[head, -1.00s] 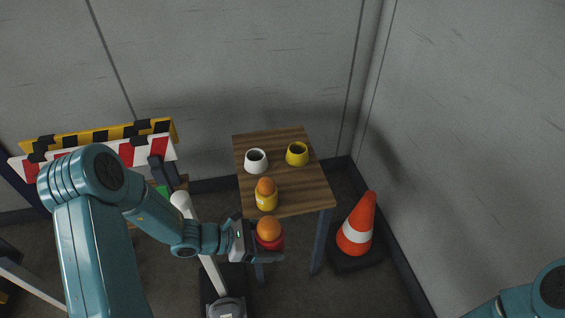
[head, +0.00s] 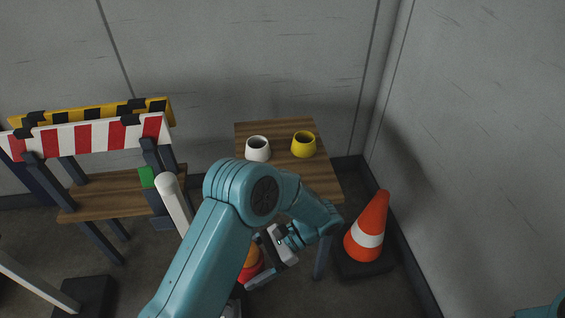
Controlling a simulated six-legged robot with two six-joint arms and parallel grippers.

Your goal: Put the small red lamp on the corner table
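The small red lamp (head: 249,275), with an orange dome, is partly hidden behind my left arm, low in front of the table. My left gripper (head: 256,272) reaches it from the right and appears shut on it; one finger shows below the lamp, the other is hidden. The lamp is apart from the tabletop, beside its near left side. The wooden corner table (head: 272,132) carries a white cup-like holder (head: 258,149) and a yellow one (head: 303,144). My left arm covers the table's near left part. My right gripper is outside the view.
An orange and white cone (head: 369,228) stands right of the table. Striped barriers (head: 90,136) stand over a wooden bench (head: 110,194) at the left. A white post (head: 174,201) rises beside my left arm. Walls close in behind and at the right.

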